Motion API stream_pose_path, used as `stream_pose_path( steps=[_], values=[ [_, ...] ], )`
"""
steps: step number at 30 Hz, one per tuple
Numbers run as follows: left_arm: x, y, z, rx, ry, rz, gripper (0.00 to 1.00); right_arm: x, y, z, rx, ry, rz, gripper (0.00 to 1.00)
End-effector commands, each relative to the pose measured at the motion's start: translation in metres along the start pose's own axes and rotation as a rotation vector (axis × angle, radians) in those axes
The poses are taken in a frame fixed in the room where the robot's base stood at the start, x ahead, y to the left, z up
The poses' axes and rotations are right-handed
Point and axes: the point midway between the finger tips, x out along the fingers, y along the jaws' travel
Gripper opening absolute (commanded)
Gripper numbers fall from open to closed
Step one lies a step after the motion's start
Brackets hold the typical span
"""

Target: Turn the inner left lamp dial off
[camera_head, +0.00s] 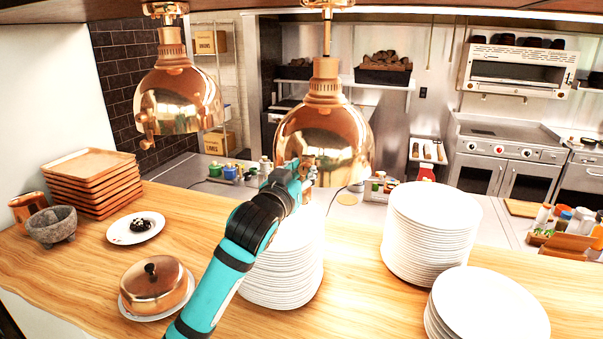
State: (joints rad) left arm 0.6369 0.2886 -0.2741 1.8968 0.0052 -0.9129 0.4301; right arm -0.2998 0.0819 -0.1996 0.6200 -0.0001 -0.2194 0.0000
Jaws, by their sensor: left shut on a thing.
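Two copper heat lamps hang over the wooden counter. The nearer, middle lamp (340,130) has its dial (306,163) low on the front of its shade. My left gripper (303,170) is up against this shade and shut on the dial. The fingers and wrist hide part of the dial, so its setting cannot be read. The other lamp (178,98) hangs at the left, with its own copper dial (147,127) on its shade and nothing touching it. My right gripper is not in view.
White plate stacks (430,235) stand on the counter (350,270), one directly below my left gripper (285,275). A copper cloche (153,285), a stone mortar (52,228) and stacked wooden trays (93,180) are at left. Bare counter lies between the plate stacks.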

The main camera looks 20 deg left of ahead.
Motion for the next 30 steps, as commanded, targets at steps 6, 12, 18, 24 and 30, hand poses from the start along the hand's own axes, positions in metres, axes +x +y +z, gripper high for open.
stream_pose_path(
  steps=[6, 12, 18, 24, 30],
  values=[
    [-0.0001, 0.0, -0.0001, 0.176, -0.005, -0.001, 0.0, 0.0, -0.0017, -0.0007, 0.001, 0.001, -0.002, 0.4],
    [0.0, 0.0004, -0.0008, 0.366, -0.009, -0.002, 0.0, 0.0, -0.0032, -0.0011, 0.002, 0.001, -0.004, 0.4],
    [-0.0001, 0.0007, -0.0003, 0.557, -0.016, -0.002, 0.0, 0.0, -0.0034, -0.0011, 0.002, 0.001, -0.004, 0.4],
    [0.0, 0.0007, -0.0002, 0.747, -0.022, -0.004, 0.0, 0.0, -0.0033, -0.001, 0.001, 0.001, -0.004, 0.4],
    [0.0, 0.0015, -0.0002, 0.937, -0.026, -0.004, 0.0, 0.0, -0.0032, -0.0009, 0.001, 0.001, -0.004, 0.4]
  ],
)
